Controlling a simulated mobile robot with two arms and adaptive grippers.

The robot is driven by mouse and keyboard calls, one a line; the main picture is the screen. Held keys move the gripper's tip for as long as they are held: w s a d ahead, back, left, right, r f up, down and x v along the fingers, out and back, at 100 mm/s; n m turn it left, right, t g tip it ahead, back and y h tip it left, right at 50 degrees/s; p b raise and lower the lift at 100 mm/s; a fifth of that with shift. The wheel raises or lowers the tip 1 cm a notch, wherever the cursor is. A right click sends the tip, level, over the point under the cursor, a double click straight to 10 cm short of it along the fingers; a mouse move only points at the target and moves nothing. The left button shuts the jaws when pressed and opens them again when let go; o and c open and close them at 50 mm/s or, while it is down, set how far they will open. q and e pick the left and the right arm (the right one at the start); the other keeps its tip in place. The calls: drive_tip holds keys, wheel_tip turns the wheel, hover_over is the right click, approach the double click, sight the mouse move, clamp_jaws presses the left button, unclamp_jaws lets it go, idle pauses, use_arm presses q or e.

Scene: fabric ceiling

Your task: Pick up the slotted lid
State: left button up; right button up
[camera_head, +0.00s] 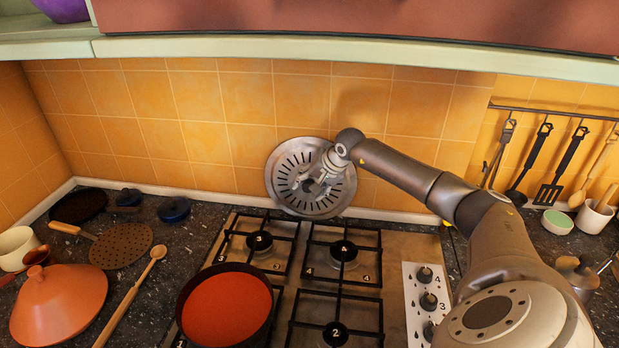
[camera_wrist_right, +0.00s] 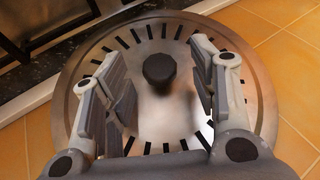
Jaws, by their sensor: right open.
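The slotted lid (camera_head: 283,184) is a round grey metal disc with dark radial slots. It leans nearly upright against the orange tiled wall behind the stove. In the right wrist view, the lid (camera_wrist_right: 88,62) fills most of the picture, with its dark round knob (camera_wrist_right: 159,69) near the middle. My right gripper (camera_head: 316,182) is in front of the lid and hides part of it in the head view. In the right wrist view, the open fingers (camera_wrist_right: 163,90) stand on either side of the knob, apart from it. My left gripper is not in view.
The stove (camera_head: 390,300) has several burners, and a pan with red contents (camera_head: 228,308) sits at its front left. An orange conical lid (camera_head: 60,305), a wooden spoon (camera_head: 130,298) and a perforated disc (camera_head: 121,246) lie at left. Utensils (camera_head: 560,165) hang at right.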

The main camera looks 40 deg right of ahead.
drive_tip(key=shift+w+f, duration=0.1)
drive_tip(key=shift+f, duration=0.1)
drive_tip(key=shift+r, duration=0.15)
clamp_jaws()
